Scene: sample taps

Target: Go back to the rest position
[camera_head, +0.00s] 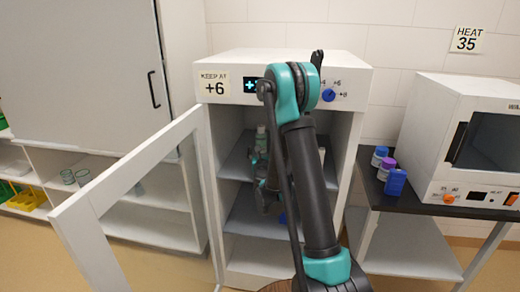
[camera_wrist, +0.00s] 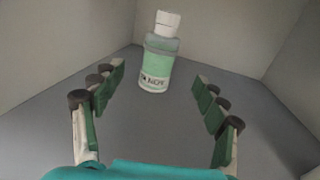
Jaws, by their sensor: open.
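My gripper (camera_wrist: 158,105) is open inside the white cabinet, its two fingers spread apart in the wrist view with nothing between them at their near part. A bottle of green liquid with a white cap (camera_wrist: 157,65) stands upright on the grey shelf ahead of the fingertips, apart from them. In the head view the bottle (camera_head: 261,137) shows on the upper shelf, left of my arm. My arm reaches into the cabinet (camera_head: 225,62) and hides part of its inside and its front panel.
The glass cabinet door (camera_head: 88,247) stands open to the left. A dark bench (camera_head: 440,208) at the right holds several small containers, including a blue one (camera_head: 395,182), and a white oven (camera_head: 435,120). A shelf at left holds glass beakers (camera_head: 68,177). A blue item is partly visible on the lower shelf.

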